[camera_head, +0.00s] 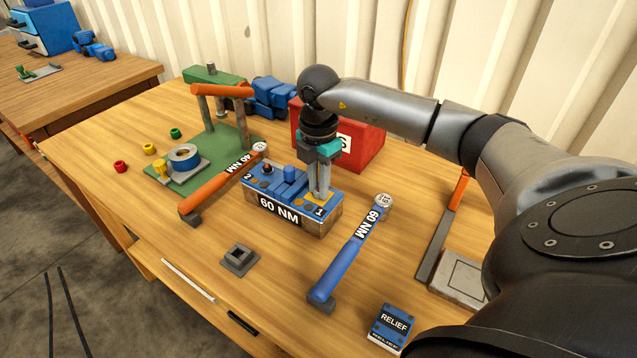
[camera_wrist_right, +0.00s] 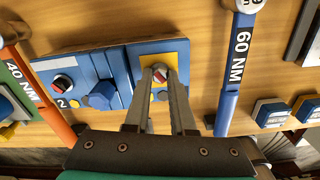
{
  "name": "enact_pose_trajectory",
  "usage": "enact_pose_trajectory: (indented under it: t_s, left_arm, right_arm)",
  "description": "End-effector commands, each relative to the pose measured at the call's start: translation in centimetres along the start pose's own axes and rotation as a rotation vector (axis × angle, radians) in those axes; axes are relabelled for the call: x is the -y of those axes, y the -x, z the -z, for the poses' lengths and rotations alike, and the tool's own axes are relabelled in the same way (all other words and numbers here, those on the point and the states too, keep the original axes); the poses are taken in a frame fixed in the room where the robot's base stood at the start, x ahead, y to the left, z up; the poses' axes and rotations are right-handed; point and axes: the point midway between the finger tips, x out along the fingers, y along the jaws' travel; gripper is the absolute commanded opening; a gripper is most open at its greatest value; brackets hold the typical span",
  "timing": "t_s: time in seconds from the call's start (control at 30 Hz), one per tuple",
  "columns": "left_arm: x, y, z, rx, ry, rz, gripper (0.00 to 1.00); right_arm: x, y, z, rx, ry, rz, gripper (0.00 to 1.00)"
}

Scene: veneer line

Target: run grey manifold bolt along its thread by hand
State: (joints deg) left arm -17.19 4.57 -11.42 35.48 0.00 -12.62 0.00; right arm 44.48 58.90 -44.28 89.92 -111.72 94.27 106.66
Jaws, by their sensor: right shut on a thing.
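The blue-topped manifold block (camera_head: 293,208) stands on the bench with a "60 NM" label on its front and spots numbered 1 and 2. My right gripper (camera_head: 319,194) points down over spot 1, at a yellow plate (camera_wrist_right: 147,88). In the right wrist view, its fingers (camera_wrist_right: 160,76) are shut on a grey bolt (camera_wrist_right: 158,72) whose head carries a red mark. The fingers hide most of this bolt in the head view. A dark bolt with a red mark (camera_wrist_right: 63,84) sits at spot 2. My left gripper is not in view.
A blue 60 NM torque wrench (camera_head: 345,262) lies right of the block, and an orange wrench (camera_head: 216,188) lies left of it. A red box (camera_head: 362,150) stands close behind. A small grey socket block (camera_head: 239,260) and a RELIEF box (camera_head: 391,326) are in front.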

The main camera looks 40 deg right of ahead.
Motion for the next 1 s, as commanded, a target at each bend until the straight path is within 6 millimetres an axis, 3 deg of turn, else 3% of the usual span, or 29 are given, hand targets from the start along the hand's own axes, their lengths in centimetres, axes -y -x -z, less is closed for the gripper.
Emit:
enact_pose_trajectory:
  t_s: [0.53,1.0]
  left_arm:
    - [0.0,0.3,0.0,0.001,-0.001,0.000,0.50]
    - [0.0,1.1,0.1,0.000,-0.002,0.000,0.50]
  right_arm:
    - [0.0,0.1,0.0,0.000,0.072,0.001,0.00]
    - [0.0,0.1,0.0,0.000,0.459,-0.001,0.00]
